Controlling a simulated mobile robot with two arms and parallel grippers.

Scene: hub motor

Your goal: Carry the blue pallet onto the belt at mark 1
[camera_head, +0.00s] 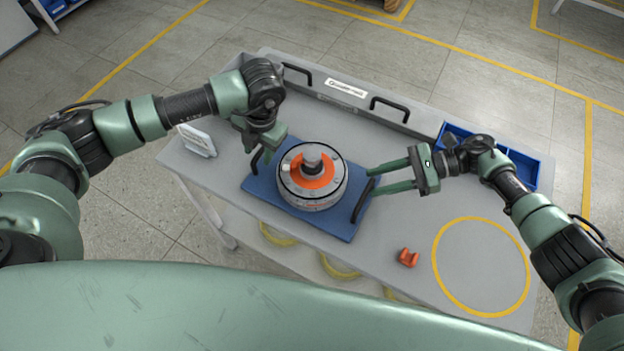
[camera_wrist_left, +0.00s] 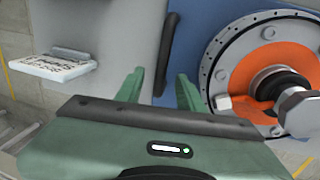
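The blue pallet (camera_head: 335,222) lies flat on the grey table, with a black handle at each short side. A round grey hub motor (camera_head: 312,190) with an orange part and a central shaft sits on it. My left gripper (camera_head: 258,146) is over the left handle (camera_head: 257,160); in the left wrist view its fingers (camera_wrist_left: 160,90) are apart, with the black handle (camera_wrist_left: 168,50) seen between them. Whether they surround it is unclear. My right gripper (camera_head: 371,181) is open, its fingertips close to the right handle (camera_head: 362,201). I cannot make out a belt or mark 1.
A small white sign (camera_head: 198,139) stands at the table's left. A blue bin (camera_head: 522,167) sits behind my right arm. A yellow circle (camera_head: 437,262) at the right encloses clear table. Two black handles line the back.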

